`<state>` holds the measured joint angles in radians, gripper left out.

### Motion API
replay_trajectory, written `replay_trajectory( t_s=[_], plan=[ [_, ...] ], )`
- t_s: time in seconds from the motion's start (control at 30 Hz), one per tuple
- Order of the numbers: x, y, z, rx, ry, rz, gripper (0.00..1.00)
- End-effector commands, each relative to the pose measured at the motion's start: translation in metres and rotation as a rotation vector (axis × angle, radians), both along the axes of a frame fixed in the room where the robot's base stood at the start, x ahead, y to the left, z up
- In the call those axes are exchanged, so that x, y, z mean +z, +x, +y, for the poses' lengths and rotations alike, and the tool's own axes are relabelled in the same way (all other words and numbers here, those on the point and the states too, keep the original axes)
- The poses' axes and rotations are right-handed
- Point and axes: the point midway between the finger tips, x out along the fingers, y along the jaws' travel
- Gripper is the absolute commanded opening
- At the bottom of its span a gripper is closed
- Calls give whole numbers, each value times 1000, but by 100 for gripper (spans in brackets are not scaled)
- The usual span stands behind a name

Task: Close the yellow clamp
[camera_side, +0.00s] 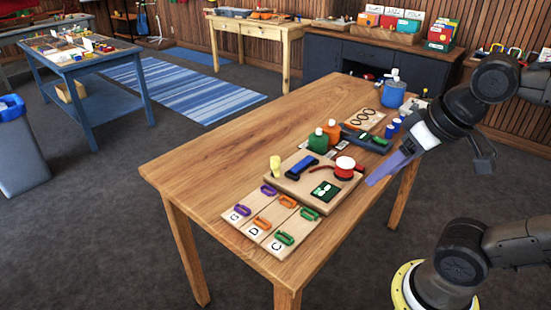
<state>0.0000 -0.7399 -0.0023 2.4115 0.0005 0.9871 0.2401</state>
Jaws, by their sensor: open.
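My gripper (385,173) comes in from the right, above the table's right edge. Its purple-blue fingers point down and left, and nothing shows between them. I cannot pick out a clearly yellow clamp. Small purple (242,210), orange (262,223) and green (284,238) clamps lie in two rows on a board (233,224) lettered G, D and C, well left of my gripper. An upright pale yellow object (275,167) stands by the tray's left corner; its kind is too small to tell.
Green (318,142) and orange (332,131) bottles and a blue tub (393,94) stand behind. The table's left half (225,150) is clear.

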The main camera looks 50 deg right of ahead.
Motion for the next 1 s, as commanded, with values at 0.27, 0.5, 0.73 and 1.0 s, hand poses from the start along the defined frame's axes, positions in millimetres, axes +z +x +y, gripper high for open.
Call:
replay_trajectory(
  t_s=[0.27, 0.5, 0.73, 1.0],
  plan=[
    [67, 62, -5, -303, 141, 54, 66],
    [97, 143, -17, -564, 228, 141, 66],
    [89, 224, -36, -769, 271, 229, 66],
    [34, 307, -65, -904, 269, 339, 66]
  ],
)
